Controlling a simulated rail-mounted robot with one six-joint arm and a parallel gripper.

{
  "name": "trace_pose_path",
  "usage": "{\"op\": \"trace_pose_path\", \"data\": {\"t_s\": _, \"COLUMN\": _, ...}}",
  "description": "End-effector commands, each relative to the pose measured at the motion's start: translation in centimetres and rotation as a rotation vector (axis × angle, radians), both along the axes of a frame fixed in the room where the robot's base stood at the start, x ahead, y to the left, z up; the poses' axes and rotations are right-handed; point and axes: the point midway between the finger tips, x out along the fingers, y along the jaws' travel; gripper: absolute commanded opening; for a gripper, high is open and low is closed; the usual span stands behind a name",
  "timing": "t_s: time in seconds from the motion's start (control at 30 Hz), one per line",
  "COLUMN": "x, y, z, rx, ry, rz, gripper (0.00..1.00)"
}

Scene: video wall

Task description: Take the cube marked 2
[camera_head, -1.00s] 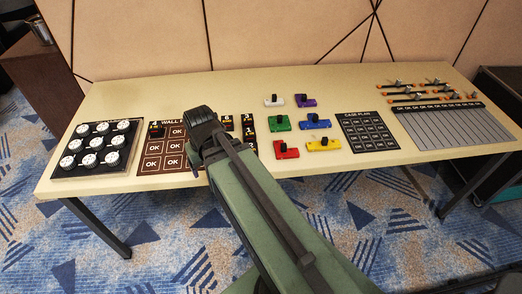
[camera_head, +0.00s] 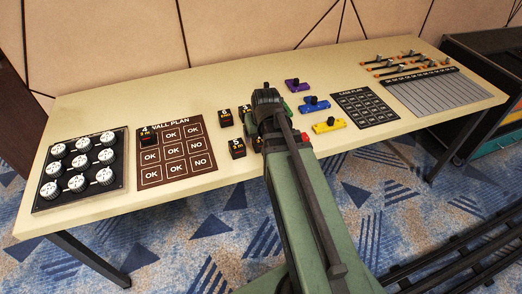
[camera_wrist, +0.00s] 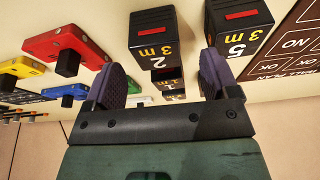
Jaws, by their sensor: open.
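The black cube marked 2 (camera_wrist: 156,34), with a red stripe and "3 m" in yellow, shows at the top of the wrist view. In that view, my gripper (camera_wrist: 160,78) is open and empty, its two dark pads apart, with cube 2 ahead of the gap between them. A similar cube marked 5 (camera_wrist: 240,22) sits beside it, close to the right-hand finger; it also shows in the head view (camera_head: 237,148). In the head view, my arm and gripper (camera_head: 267,98) hide most of the area around cube 2.
More black cubes (camera_wrist: 166,76) stand behind cube 2. Cube 4 (camera_head: 148,138) lies on the wall plan board (camera_head: 176,152). Red (camera_wrist: 66,46), yellow (camera_head: 328,125), blue (camera_head: 314,104) and purple (camera_head: 298,85) knobbed blocks stand to the right in the head view, before the case plan (camera_head: 364,107).

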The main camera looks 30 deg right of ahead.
Motion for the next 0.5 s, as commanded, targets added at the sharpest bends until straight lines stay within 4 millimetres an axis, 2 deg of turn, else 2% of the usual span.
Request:
{"op": "trace_pose_path", "data": {"t_s": 0.17, "x": 0.3, "y": -0.1, "z": -1.0, "rx": 0.0, "ry": 0.0, "rz": 0.0, "gripper": 0.81}}
{"op": "trace_pose_path", "data": {"t_s": 0.37, "x": 1.3, "y": -0.6, "z": -5.0, "rx": 0.0, "ry": 0.0, "rz": 0.0, "gripper": 0.81}}
{"op": "trace_pose_path", "data": {"t_s": 0.5, "x": 1.5, "y": -0.6, "z": -5.1, "rx": 0.0, "ry": 0.001, "rz": 0.0, "gripper": 0.81}}
